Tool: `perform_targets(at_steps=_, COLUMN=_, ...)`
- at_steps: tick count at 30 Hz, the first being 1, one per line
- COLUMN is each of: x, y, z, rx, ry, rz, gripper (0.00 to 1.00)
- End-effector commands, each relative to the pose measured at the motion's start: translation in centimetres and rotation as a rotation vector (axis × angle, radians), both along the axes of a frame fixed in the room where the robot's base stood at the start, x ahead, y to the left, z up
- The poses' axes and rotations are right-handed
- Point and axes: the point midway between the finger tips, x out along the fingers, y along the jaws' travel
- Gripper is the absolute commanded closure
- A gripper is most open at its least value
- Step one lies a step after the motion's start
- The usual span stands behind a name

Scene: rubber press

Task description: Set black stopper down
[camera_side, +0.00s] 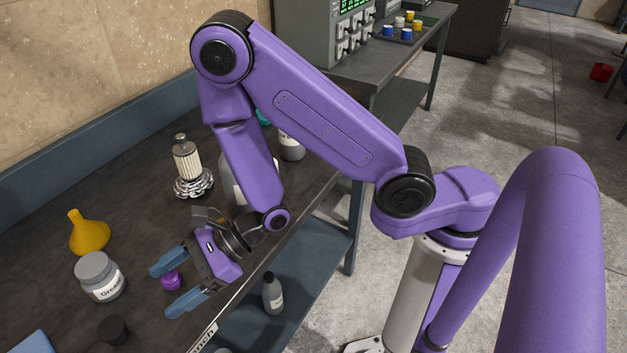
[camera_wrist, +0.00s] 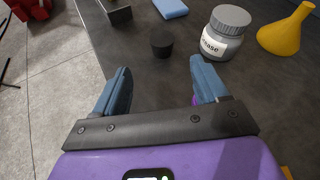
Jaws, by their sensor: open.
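The black stopper (camera_side: 114,329) stands on the dark bench top near its front edge, at the lower left of the side view. It also shows in the wrist view (camera_wrist: 162,45), upright and in front of my fingertips, apart from them. My gripper (camera_side: 163,287) is open, its blue fingers spread wide and low over the bench. In the wrist view my gripper (camera_wrist: 160,72) has nothing between its fingertips.
A grey grease jar (camera_side: 100,275) and a yellow funnel (camera_side: 89,232) stand near my fingers. A blue block (camera_side: 30,343) lies at the lower left. A metal part with a pale ribbed cylinder (camera_side: 187,168) and bottles stand farther back. The bench's front edge is close.

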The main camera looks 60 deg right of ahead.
Motion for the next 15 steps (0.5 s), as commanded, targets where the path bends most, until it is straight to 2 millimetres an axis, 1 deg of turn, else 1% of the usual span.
perform_targets(at_steps=2, x=-0.3, y=0.5, z=0.7, rx=0.013, ry=-0.009, rz=0.048, gripper=0.27)
perform_targets(at_steps=5, x=-1.5, y=1.5, z=2.2, rx=0.038, ry=-0.027, rz=0.175, gripper=0.27)
perform_targets(at_steps=7, x=-3.0, y=2.2, z=3.6, rx=0.058, ry=-0.048, rz=0.302, gripper=0.27)
perform_targets(at_steps=10, x=-5.6, y=2.6, z=5.5, rx=0.076, ry=-0.082, rz=0.498, gripper=0.27)
perform_targets(at_steps=13, x=-8.5, y=2.0, z=7.0, rx=0.08, ry=-0.121, rz=0.69, gripper=0.27)
perform_targets(at_steps=15, x=-10.5, y=1.2, z=7.9, rx=0.076, ry=-0.155, rz=0.824, gripper=0.27)
